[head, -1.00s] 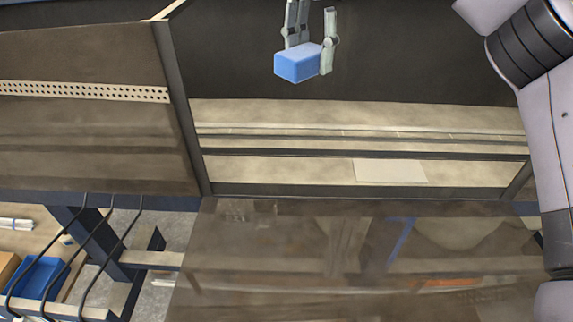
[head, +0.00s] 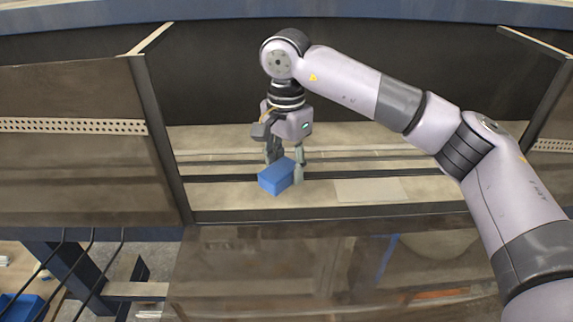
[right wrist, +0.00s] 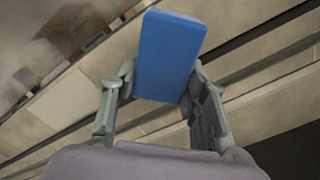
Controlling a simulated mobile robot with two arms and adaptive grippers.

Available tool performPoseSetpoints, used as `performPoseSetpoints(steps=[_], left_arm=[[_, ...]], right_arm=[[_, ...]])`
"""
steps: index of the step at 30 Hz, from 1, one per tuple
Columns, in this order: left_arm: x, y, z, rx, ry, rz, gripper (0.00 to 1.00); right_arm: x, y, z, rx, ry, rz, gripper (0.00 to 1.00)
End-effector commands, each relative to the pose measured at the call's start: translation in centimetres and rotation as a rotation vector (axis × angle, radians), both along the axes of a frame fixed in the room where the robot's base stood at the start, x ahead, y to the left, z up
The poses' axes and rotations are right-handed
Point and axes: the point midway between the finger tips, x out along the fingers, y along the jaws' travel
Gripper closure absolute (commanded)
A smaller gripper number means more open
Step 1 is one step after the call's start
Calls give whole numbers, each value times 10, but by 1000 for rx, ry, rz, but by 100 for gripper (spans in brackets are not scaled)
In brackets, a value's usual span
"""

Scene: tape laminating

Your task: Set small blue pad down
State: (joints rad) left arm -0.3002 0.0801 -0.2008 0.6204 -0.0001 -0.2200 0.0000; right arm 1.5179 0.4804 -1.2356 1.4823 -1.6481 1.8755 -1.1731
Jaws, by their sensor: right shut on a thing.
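The small blue pad (head: 275,177) is a plain blue block. My right gripper (head: 285,172) is shut on it from above, with a finger on either side. In the head view the pad appears over the pale work surface, left of a flat white sheet. In the right wrist view the pad (right wrist: 168,55) sits tilted between the two fingers (right wrist: 158,98). Whether its underside touches the surface cannot be told. My left gripper is not in view.
A flat white sheet (head: 370,190) lies on the pale surface right of the pad. Dark rails (head: 400,167) run across behind it. Brown panels (head: 75,145) with a perforated strip stand at left. A glossy brown surface (head: 330,265) is in front. A blue bin (head: 20,308) is at lower left.

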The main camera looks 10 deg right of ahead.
Motion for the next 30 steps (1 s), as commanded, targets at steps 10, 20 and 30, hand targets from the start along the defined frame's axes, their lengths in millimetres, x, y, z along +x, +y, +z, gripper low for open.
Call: performPoseSetpoints(steps=[10,20,30], left_arm=[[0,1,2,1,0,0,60],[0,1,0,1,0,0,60],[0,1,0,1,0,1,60]], right_arm=[[0,0,-10,0,-1,0,85],[0,0,-12,-1,-1,0,45],[0,0,-12,-1,-1,0,39]])
